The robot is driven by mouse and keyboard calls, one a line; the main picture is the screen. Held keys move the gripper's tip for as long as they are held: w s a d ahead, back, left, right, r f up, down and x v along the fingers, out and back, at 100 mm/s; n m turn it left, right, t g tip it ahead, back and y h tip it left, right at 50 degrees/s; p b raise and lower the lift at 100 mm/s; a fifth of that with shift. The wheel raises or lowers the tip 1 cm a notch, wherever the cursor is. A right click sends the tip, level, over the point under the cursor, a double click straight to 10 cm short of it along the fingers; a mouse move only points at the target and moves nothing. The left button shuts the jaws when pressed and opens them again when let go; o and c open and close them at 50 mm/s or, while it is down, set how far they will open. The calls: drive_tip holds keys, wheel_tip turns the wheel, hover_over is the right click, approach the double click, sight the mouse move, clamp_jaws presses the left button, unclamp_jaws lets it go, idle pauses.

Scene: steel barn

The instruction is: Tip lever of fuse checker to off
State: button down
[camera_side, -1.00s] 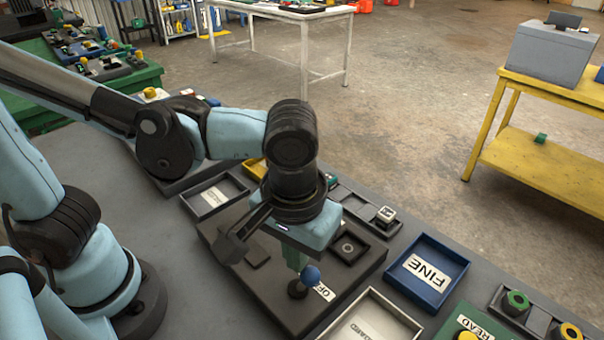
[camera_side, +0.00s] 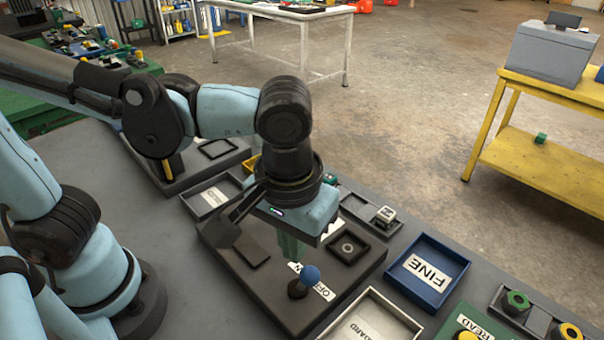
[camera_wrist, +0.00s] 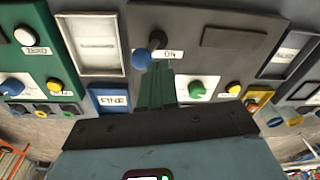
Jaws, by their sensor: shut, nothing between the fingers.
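The fuse checker (camera_side: 262,288) is a dark grey panel on the bench, below my gripper. Its lever has a blue ball knob (camera_side: 309,275) on a black stem. In the side view the knob leans right, toward the side of the OFF label (camera_side: 323,291). In the wrist view the knob (camera_wrist: 141,59) lies left of the stem, with the ON label (camera_wrist: 169,54) on the other side. My gripper (camera_side: 291,250) has green fingers, shut and empty, just behind and left of the knob, apparently apart from it. The fingers also show in the wrist view (camera_wrist: 158,90).
A blue FINE tray (camera_side: 463,264) stands right of the checker and a pale tray (camera_side: 412,324) stands in front. A dark square holder (camera_side: 347,263) sits on the panel beside the lever. A slotted rack with a white-topped piece (camera_side: 385,215) lies behind.

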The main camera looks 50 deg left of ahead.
wheel_tip(320, 180, up, 11)
drive_tip(key=s, duration=0.1)
drive_tip(key=w+a+f+m+t, duration=0.1)
drive_tip(key=w+a+f+t, duration=0.2)
drive_tip(key=a, duration=0.6)
drive_tip(key=w+a+f+m+t, duration=0.1)
drive_tip(key=w+a+f+t, duration=0.2)
drive_tip(key=a+f, duration=0.4)
drive_tip(key=shift+w+a+f+m+h, duration=0.3)
drive_tip(key=shift+w+a, duration=0.35)
drive_tip(key=shift+a, duration=0.6)
drive_tip(key=shift+r, duration=0.1)
